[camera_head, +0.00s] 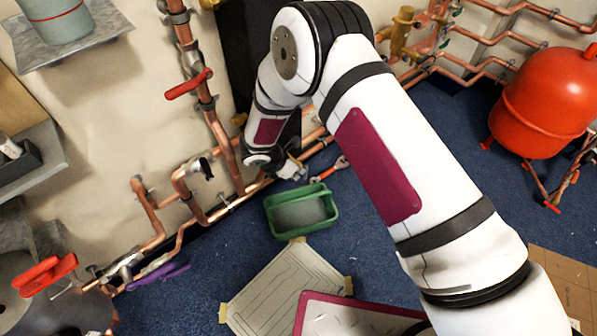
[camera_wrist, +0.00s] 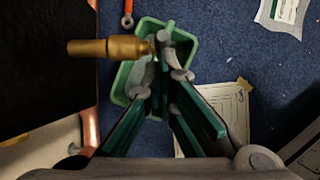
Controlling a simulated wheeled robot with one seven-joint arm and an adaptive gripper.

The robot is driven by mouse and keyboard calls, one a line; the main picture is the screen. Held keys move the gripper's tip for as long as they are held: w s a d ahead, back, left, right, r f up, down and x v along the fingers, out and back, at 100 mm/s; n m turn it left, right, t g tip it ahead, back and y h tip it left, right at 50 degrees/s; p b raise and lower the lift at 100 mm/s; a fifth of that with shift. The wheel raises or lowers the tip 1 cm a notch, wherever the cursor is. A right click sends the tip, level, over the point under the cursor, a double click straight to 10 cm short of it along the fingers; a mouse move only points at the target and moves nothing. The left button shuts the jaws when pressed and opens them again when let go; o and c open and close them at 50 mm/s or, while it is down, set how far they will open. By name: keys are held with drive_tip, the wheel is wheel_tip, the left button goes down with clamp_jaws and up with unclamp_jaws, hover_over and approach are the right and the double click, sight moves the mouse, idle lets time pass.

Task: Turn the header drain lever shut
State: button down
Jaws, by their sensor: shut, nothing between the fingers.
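My gripper (camera_wrist: 164,62) has its fingertips together and empty in the wrist view. They are beside the end of a brass fitting (camera_wrist: 108,47) that comes in from the left; I cannot tell whether they touch it. In the head view my gripper (camera_head: 293,170) hangs low by the wall pipes, partly hidden by my arm. A red lever (camera_head: 189,84) sits on the upright copper pipe at upper left. Another red handle (camera_head: 46,274) is at lower left. I cannot tell which lever is the header drain one.
A green tub (camera_head: 301,211) stands on the blue carpet below my gripper, near an orange-handled tool (camera_head: 341,162). Copper pipes (camera_head: 222,208) run along the wall. A red tank (camera_head: 548,103) stands at right. A paper sheet (camera_head: 287,290) lies on the floor.

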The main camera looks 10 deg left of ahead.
sight(306, 165)
drive_tip(key=shift+w+d+r+g+y+p, duration=0.2)
drive_tip(key=shift+w+d+r+g, duration=0.2)
drive_tip(key=shift+w+d, duration=0.2)
drive_tip(key=shift+w+d+r+g+y+p, duration=0.2)
drive_tip(key=shift+w+d+r+g, duration=0.2)
drive_tip(key=shift+w, duration=0.25)
drive_tip(key=shift+r, duration=0.1)
idle(1.2)
